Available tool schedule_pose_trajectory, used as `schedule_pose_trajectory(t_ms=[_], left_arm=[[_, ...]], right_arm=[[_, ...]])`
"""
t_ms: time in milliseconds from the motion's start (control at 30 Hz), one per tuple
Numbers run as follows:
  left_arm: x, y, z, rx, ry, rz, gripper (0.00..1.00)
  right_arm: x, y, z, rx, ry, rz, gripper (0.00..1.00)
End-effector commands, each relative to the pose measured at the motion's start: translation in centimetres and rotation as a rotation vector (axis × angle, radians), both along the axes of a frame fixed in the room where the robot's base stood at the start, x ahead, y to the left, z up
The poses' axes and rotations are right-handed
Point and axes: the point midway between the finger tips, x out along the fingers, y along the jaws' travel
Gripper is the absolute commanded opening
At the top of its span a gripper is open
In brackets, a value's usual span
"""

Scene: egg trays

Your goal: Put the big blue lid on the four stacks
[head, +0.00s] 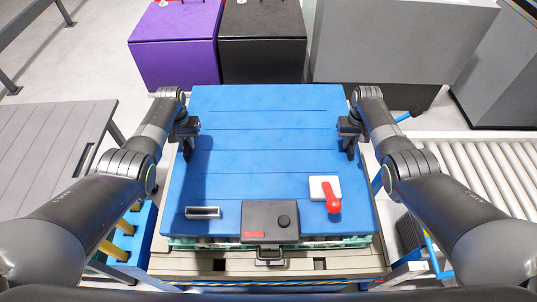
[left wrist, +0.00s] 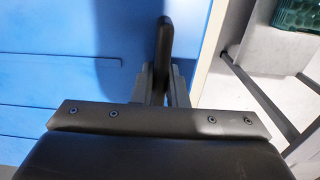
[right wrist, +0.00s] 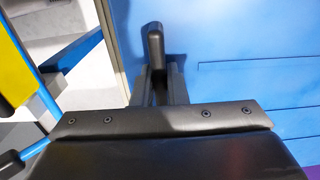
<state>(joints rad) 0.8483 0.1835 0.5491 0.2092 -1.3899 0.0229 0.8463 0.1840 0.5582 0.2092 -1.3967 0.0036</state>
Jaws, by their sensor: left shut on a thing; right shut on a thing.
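The big blue lid (head: 265,150) lies flat and level over the pallet, covering nearly everything below it. Green tray edges (head: 185,243) show just under its front edge; the rest of the stacks is hidden. I cannot tell whether the lid rests on them or hangs slightly above. My left gripper (head: 188,142) is shut on the black handle at the lid's left side, and this handle (left wrist: 165,42) stands upright between the fingers in the left wrist view. My right gripper (head: 351,143) is shut on the right handle (right wrist: 155,45).
A black box with a knob (head: 270,220), a red lever on a white plate (head: 333,203) and a small metal-rimmed piece (head: 203,212) sit at the lid's front. The pale pallet (head: 190,263) is below. A roller conveyor (head: 490,165) stands right, a grey table (head: 45,140) left.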

Motion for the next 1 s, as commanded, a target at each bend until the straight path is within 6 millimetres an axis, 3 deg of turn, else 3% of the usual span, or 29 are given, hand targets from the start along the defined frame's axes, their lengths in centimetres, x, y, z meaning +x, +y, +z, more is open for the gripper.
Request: schedule_pose_trajectory(t_ms=[100, 133, 267, 667, 1000], left_arm=[[0.2, 0.0, -0.3, 0.000, -0.004, -0.001, 0.00], [0.0, 0.0, -0.4, 0.000, 0.001, 0.000, 0.17], [0.0, 0.0, -0.3, 0.000, 0.001, 0.000, 0.34], [0.0, 0.0, 0.0, 0.000, -0.002, 0.000, 0.34], [0.1, 0.0, 3.1, 0.000, -0.004, 0.000, 0.34]], right_arm=[[0.2, 0.0, -0.3, 0.000, -0.004, 0.001, 0.00], [0.0, 0.0, -0.4, 0.000, 0.001, 0.000, 0.17], [0.0, 0.0, -0.3, 0.000, 0.001, 0.000, 0.34], [0.0, 0.0, -0.3, 0.000, 0.000, 0.000, 0.34], [0.0, 0.0, -0.3, 0.000, 0.000, 0.000, 0.34]])
